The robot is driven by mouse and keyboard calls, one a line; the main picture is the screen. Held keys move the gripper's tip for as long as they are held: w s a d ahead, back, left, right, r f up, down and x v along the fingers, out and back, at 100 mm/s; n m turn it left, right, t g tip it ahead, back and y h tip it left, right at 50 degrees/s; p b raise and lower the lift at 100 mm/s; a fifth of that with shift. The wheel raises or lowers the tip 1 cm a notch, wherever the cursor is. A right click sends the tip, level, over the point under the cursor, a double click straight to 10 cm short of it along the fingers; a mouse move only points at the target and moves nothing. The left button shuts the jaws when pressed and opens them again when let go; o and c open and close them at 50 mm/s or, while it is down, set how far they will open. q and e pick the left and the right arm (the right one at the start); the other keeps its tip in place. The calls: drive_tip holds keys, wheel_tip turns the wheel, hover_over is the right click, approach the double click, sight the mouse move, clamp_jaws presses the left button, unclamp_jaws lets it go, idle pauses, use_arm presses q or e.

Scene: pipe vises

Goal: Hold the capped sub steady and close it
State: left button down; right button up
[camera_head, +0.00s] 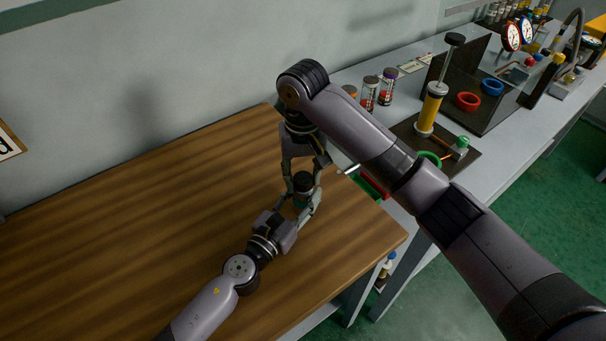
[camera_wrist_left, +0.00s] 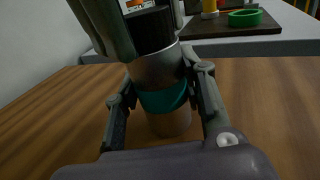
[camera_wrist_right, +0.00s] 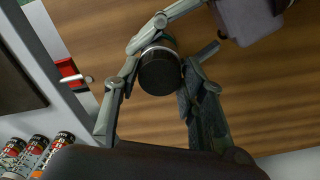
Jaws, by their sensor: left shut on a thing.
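The capped sub is a short upright metal cylinder with a teal band (camera_wrist_left: 163,98) and a black cap (camera_wrist_right: 160,72) on top. It stands at the right part of the wooden table. My left gripper (camera_head: 298,207) is shut on the sub's body around the teal band, one finger on each side. My right gripper (camera_wrist_right: 157,76) points down from above, with its fingers on either side of the black cap. I cannot tell whether those fingers press on the cap or stand just clear. The thread between cap and body is hidden.
The wooden table (camera_head: 110,235) is clear to the left. A grey bench (camera_head: 395,100) adjoins at the right, with a yellow pump-like cylinder (camera_head: 431,108), a green ring (camera_wrist_left: 245,17), a red ring (camera_head: 467,101), a blue ring (camera_head: 492,86) and small jars (camera_head: 387,86). A wall stands behind.

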drive_tip(key=o, duration=0.4)
drive_tip(key=shift+c, duration=0.2)
wheel_tip(320, 180, up, 12)
idle(0.5)
use_arm(q)
drive_tip(key=c, duration=0.9)
unclamp_jaws()
drive_tip(key=shift+c, duration=0.2)
drive_tip(key=v, duration=1.2)
drive_tip(key=shift+s, duration=0.1)
